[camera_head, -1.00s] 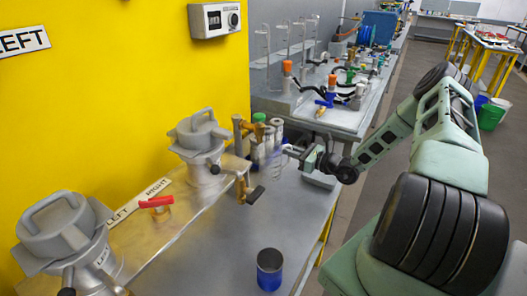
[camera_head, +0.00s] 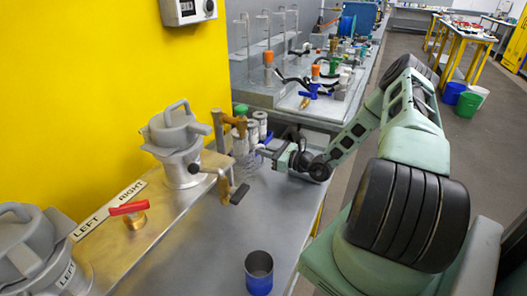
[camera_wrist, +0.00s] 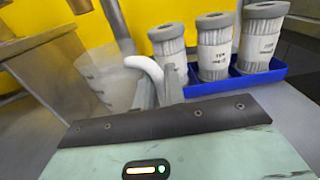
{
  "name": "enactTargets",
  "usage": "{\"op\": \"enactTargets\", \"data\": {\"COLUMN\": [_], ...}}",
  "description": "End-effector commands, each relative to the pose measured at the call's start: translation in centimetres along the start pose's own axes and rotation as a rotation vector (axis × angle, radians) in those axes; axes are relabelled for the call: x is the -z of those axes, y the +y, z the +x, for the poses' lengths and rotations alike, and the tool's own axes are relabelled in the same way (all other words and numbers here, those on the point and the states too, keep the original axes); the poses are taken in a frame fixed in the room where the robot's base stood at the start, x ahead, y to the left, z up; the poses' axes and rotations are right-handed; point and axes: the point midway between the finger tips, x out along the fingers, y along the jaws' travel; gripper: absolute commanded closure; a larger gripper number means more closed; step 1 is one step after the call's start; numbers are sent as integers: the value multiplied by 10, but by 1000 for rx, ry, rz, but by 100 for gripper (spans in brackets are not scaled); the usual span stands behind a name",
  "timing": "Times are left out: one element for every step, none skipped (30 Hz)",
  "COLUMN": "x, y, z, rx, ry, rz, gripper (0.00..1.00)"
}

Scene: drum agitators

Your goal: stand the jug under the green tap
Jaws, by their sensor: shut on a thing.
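The jug is clear with a white handle; in the wrist view its body (camera_wrist: 103,82) is tilted at the left, and the handle (camera_wrist: 150,68) is between my gripper's fingers (camera_wrist: 160,92). In the head view the see-through jug (camera_head: 251,160) is faint, beside the brass fittings. My gripper (camera_head: 269,152) is shut on the jug there. A green knob (camera_head: 240,109), which looks like the green tap, tops a brass fitting beside the right drum. The spout's outlet is hard to make out. I cannot tell whether the jug touches the bench.
A red-handled tap (camera_head: 128,208) stands between two metal drums, the right one (camera_head: 180,150) near the fittings. A blue cup (camera_head: 259,273) stands at the front; bench around it is clear.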

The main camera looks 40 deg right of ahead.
Motion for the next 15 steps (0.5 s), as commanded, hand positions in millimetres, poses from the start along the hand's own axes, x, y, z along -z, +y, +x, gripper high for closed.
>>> {"op": "enactTargets", "data": {"x": [3, 2, 2, 2, 2, 2, 2, 2, 2, 2, 2, 1, 0, -2, -2], "y": [0, 0, 0, 0, 0, 0, 0, 0, 0, 0, 0, 0, 0, 0, 0], "z": [0, 0, 0, 0, 0, 0, 0, 0, 0, 0, 0, 0, 0, 0, -2], "rx": [0, 0, 0, 0, 0, 0, 0, 0, 0, 0, 0, 0, 0, -1, 0], "ry": [0, 0, 0, 0, 0, 0, 0, 0, 0, 0, 0, 0, 0, 0, 1], "rz": [0, 0, 0, 0, 0, 0, 0, 0, 0, 0, 0, 0, 0, 0, 0], "gripper": [100, 83, 72, 67, 67, 67, 67, 67, 67, 67, 67, 67, 67, 67, 67]}}
